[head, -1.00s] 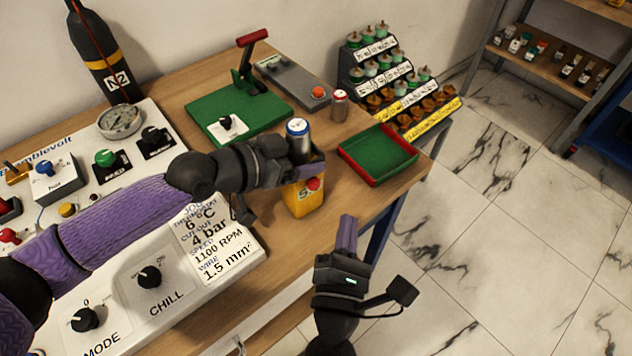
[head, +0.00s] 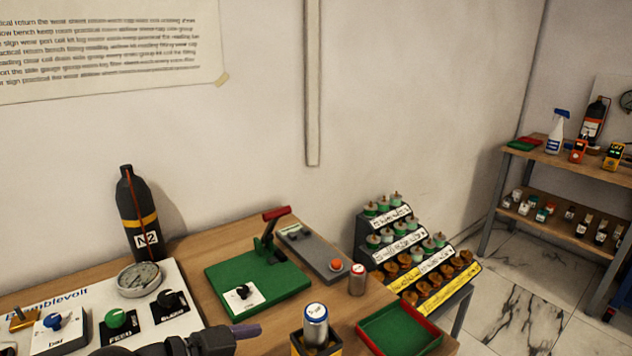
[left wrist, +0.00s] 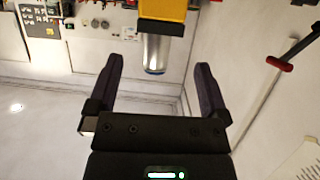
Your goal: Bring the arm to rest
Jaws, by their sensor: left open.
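My left gripper (head: 246,330) shows in part at the bottom edge of the head view, left of the silver can. In the left wrist view the left gripper (left wrist: 159,65) is open, its two dark fingers wide apart with nothing held. The silver can (head: 316,327), with a blue and white top, stands upright in a yellow and black holder (head: 303,348) on the bench. The can (left wrist: 157,55) and holder (left wrist: 165,14) also show in the left wrist view, beyond and between the fingers. Most of the left arm is below the head view. My right gripper is out of view.
On the bench are a green press base (head: 285,282), a control panel with knobs (head: 85,312), a small can (head: 357,280) and a green tray with red edges (head: 432,328). A black gas bottle (head: 140,215) stands behind. A stepped rack (head: 375,225) is at right.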

